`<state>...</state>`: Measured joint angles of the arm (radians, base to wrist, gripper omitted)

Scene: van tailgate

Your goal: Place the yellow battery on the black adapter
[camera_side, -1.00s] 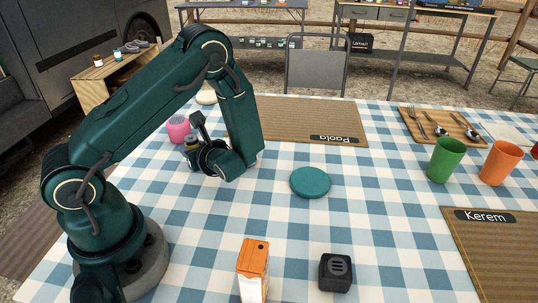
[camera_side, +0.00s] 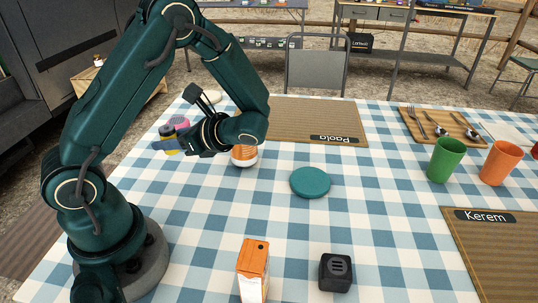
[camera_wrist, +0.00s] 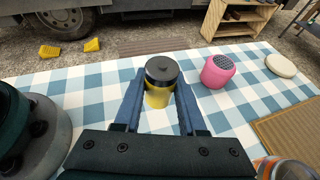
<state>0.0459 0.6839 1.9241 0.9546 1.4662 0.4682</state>
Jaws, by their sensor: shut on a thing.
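The yellow battery (camera_wrist: 158,99), with a black top, is upright between the two fingers of my gripper (camera_wrist: 160,108) in the wrist view. In the side view the battery (camera_side: 171,152) shows at the left end of my gripper (camera_side: 177,145), above the cloth, partly hidden by the fingers. My gripper is shut on it. A black box-shaped adapter (camera_side: 336,272) with grey bars on one face sits on the checked tablecloth at the front, far to the right of my gripper. Its top is clear.
An orange and white carton (camera_side: 253,268) stands left of the adapter. A teal disc (camera_side: 310,182) lies mid-table. A pink speaker (camera_wrist: 217,71) is near the battery. An orange-white round object (camera_side: 244,156) is under my wrist. Green (camera_side: 446,159) and orange (camera_side: 501,163) cups stand right.

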